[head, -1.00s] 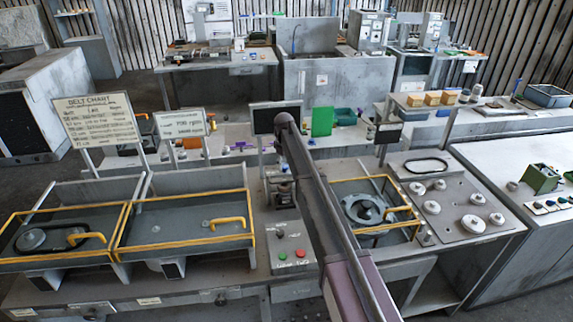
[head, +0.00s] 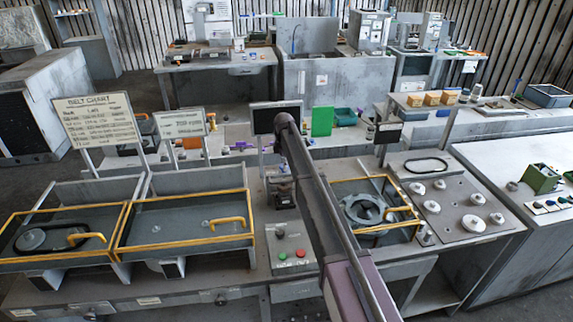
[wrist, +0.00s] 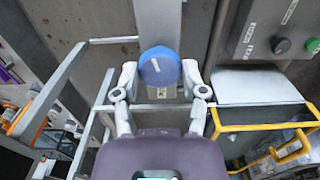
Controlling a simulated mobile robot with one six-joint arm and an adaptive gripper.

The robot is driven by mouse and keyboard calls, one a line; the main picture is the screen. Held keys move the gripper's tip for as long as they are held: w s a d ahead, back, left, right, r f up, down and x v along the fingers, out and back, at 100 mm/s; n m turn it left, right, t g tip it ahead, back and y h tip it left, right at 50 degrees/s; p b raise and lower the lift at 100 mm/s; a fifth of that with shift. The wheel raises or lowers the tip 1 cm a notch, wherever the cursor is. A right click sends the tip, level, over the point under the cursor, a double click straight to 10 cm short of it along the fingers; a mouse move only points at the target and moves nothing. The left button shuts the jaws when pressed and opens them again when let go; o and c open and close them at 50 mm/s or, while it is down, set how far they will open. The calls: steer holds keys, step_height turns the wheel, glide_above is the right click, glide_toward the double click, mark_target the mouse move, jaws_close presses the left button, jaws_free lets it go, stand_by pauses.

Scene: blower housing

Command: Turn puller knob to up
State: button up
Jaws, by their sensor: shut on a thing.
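The puller knob (wrist: 158,66) is blue and round, with a white line on its face. The line runs nearly upright in the wrist view, its top leaning slightly left. A small label with a mark sits just below the knob, partly hidden. My gripper (wrist: 160,78) has one finger on each side of the knob and is shut on it. In the head view my arm runs up the middle, and the knob and fingers cannot be made out there.
A control box (head: 291,249) with green and red buttons stands left of my arm. Yellow-railed stations stand at left (head: 186,228) and right (head: 375,212); the right one holds a round part (head: 366,208). A yellow-edged frame (wrist: 262,127) lies close right of my gripper.

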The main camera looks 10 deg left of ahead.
steer(key=n, duration=1.1)
steer(key=shift+n, duration=1.9)
steer(key=o, duration=1.1)
steer(key=shift+o, duration=0.2)
steer(key=shift+s, duration=0.1)
